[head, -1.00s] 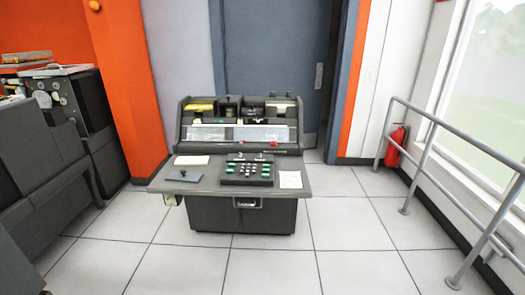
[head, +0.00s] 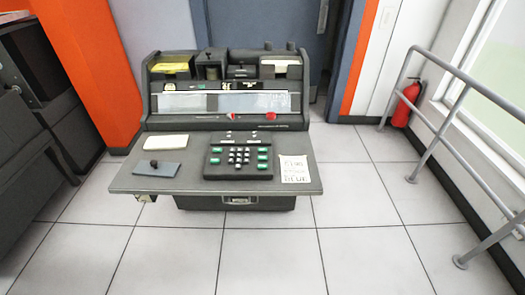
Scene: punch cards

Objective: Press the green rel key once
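The dark grey card punch machine (head: 150,118) stands ahead of me, with a flat desk shelf (head: 200,186) at its front. A black keyboard unit (head: 238,172) sits on the shelf, right of its middle. It has a block of pale keys in the centre and several green keys at its sides, such as a green key on the right (head: 262,158) and one on the left (head: 215,161). The key labels are too small to read, so I cannot tell which one is rel. Neither of my grippers shows in the view.
A metal railing (head: 452,133) and a fire extinguisher (head: 406,104) stand at the right. The tiled floor in front is clear.

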